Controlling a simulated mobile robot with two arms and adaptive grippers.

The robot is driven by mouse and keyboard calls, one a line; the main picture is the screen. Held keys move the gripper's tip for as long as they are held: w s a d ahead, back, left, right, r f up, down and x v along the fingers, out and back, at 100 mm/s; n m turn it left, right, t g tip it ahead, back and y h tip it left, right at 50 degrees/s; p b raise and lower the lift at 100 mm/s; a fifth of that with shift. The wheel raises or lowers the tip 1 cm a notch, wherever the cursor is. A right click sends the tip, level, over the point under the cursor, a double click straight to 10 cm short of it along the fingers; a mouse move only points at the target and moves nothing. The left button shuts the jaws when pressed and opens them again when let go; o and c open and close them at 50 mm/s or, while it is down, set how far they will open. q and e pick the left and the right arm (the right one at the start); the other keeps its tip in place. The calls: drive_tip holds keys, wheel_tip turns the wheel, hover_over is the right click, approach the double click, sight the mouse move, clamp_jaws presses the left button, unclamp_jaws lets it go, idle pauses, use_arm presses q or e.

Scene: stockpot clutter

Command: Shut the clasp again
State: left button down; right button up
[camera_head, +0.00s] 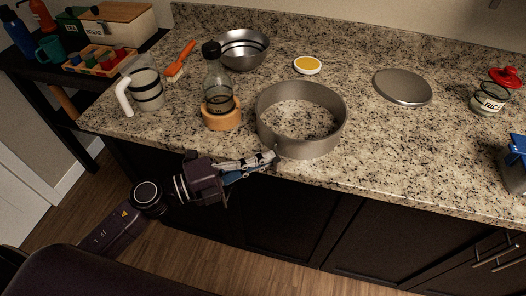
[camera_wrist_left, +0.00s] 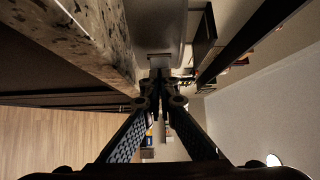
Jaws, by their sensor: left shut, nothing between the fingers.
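A grey metal ring (camera_head: 267,128), like the wall of a springform pan, stands on the granite counter near its front edge. My left gripper (camera_head: 273,157) comes in from the left in front of the counter, with its fingertips at the ring's near left side. Its fingers are shut with nothing between them. In the left wrist view the fingertips (camera_wrist_left: 160,76) meet just in front of a pale grey surface, probably the ring's wall (camera_wrist_left: 160,25). The clasp is too small and too covered by the fingertips to tell its state. My right gripper is not in view.
A flat grey disc (camera_head: 402,87) lies right. A white-handled jug (camera_head: 148,91) stands left.

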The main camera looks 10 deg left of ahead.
use_arm(q)
drive_tip(key=shift+w+d+p, duration=0.15)
drive_tip(key=shift+d+p, duration=0.25)
drive_tip(key=shift+d, duration=0.25)
drive_tip(key=b+v, duration=0.2)
drive_tip(key=v, duration=0.5)
drive_tip(key=shift+s+a, duration=0.2)
drive_tip(key=shift+s, duration=0.15)
idle(0.3)
